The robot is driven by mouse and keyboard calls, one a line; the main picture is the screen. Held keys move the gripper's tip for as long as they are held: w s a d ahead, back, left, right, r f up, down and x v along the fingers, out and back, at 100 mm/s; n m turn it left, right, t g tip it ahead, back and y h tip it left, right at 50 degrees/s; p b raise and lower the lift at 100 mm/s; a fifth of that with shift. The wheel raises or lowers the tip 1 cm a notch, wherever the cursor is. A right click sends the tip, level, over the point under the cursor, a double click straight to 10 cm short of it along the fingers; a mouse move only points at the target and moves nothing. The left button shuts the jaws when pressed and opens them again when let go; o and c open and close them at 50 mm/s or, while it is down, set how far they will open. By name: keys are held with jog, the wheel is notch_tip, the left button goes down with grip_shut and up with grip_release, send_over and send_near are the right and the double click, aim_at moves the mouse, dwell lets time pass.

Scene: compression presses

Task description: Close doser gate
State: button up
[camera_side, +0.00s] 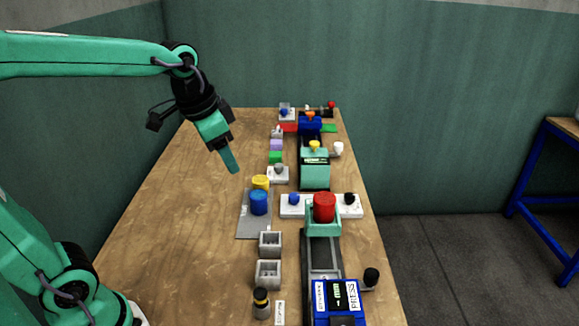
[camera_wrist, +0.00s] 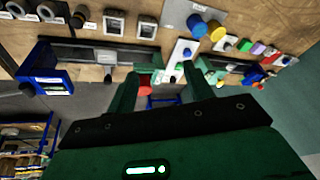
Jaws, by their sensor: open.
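My gripper (camera_side: 232,163) hangs in the air over the left part of the table, tilted down, apart from every object. In the wrist view its two green fingers (camera_wrist: 160,72) stand apart with nothing held between them. No readable label marks the doser. A green holder with a red cylinder (camera_side: 324,207) stands at the rail's far end, on a white panel with a blue knob (camera_side: 294,198) at left and a black knob (camera_side: 349,198) at right. The red part shows behind the fingers in the wrist view (camera_wrist: 145,83). I cannot tell which part is the gate or its state.
A blue press (camera_side: 337,303) with a black knob (camera_side: 371,277) stands in front. Grey square cups (camera_side: 269,273) and blue and yellow cylinders (camera_side: 259,203) line the left side. A green unit (camera_side: 314,170) stands farther back. The table's left half is bare.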

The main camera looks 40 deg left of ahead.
jog(key=w+a+f+m+g, duration=0.2)
jog(key=w+f+m, duration=0.2)
jog(key=w, duration=0.9)
jog(key=m+g, duration=0.2)
jog(key=m, duration=0.2)
send_near(294, 195)
jog(key=shift+s+a+f, duration=0.1)
jog(key=shift+s, duration=0.1)
jog(key=shift+w+a+f, duration=0.1)
jog(key=shift+w+f, duration=0.15)
jog(key=shift+f, duration=0.15)
jog(key=shift+f, duration=0.1)
jog(key=shift+f, duration=3.8)
jog(key=c, duration=1)
